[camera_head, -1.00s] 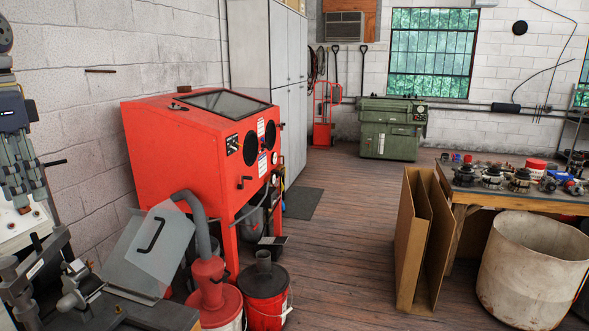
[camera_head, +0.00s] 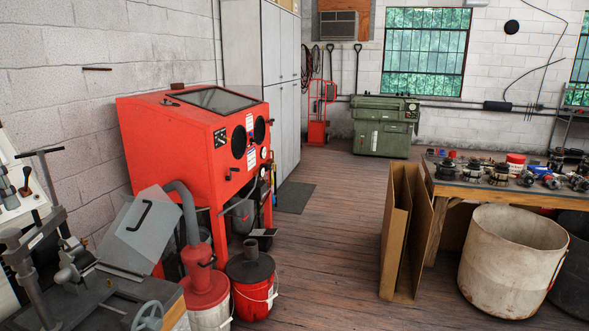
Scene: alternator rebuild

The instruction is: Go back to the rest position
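Neither of my grippers shows in the head view, and no part of my arms can be made out. What they hold, if anything, cannot be seen. The task names no other object.
A grey machine vise (camera_head: 55,262) is near, lower left. Cardboard sheets (camera_head: 400,235), a large drum (camera_head: 510,262) and a parts-covered workbench (camera_head: 460,190) stand right. The wooden floor (camera_head: 330,210) between is clear.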

